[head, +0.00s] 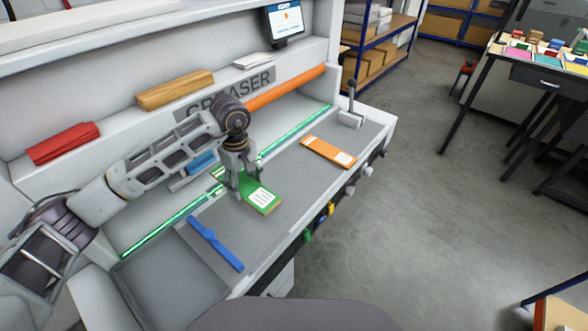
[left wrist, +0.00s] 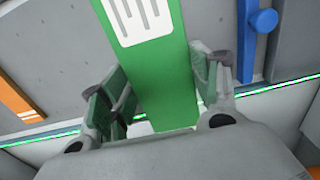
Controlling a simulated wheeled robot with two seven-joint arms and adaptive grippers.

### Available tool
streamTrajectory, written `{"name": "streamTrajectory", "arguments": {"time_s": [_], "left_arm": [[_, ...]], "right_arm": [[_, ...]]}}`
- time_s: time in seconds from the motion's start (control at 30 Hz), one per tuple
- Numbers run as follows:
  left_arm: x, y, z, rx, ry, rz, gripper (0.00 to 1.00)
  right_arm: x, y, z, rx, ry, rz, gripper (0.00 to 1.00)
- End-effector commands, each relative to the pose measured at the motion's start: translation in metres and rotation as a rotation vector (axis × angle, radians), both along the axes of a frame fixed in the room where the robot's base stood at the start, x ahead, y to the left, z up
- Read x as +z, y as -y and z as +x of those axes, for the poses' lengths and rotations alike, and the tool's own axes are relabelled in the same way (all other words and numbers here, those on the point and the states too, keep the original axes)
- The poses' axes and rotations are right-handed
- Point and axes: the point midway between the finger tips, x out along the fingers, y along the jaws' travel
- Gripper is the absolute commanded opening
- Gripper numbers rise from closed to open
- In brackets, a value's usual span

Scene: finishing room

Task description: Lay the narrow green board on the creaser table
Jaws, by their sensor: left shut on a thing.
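The narrow green board (head: 265,203) with a white lined label is held by my left gripper (head: 246,192) over the middle of the creaser table (head: 290,180). In the left wrist view the green board (left wrist: 160,80) lies between the two fingers of my left gripper (left wrist: 155,92), which are shut on it. The board looks close to the grey table top. I cannot tell whether it touches. The fingers hide part of it in the head view. My right gripper is not in view.
An orange board (head: 328,151) lies to the right on the table and a blue tool (head: 215,243) to the left. A green light strip (head: 160,229) runs along the back. A lever (head: 351,108) stands at the right end. Red (head: 64,143) and tan (head: 175,90) stacks sit on the ledge.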

Motion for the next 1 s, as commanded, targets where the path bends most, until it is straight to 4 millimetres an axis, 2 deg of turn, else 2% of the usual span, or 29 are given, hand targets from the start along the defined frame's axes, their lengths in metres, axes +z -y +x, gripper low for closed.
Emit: {"name": "streamTrajectory", "arguments": {"time_s": [0.7, 0.87, 1.0], "left_arm": [[-0.001, 0.001, 0.002, 0.003, 0.008, -0.004, 0.38], [-0.010, 0.001, 0.002, 0.002, 0.006, -0.004, 0.38], [-0.027, 0.001, 0.001, 0.002, 0.005, -0.004, 0.38]], "right_arm": [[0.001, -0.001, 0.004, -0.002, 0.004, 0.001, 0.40], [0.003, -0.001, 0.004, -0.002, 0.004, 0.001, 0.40], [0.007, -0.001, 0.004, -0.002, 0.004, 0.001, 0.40]]}}
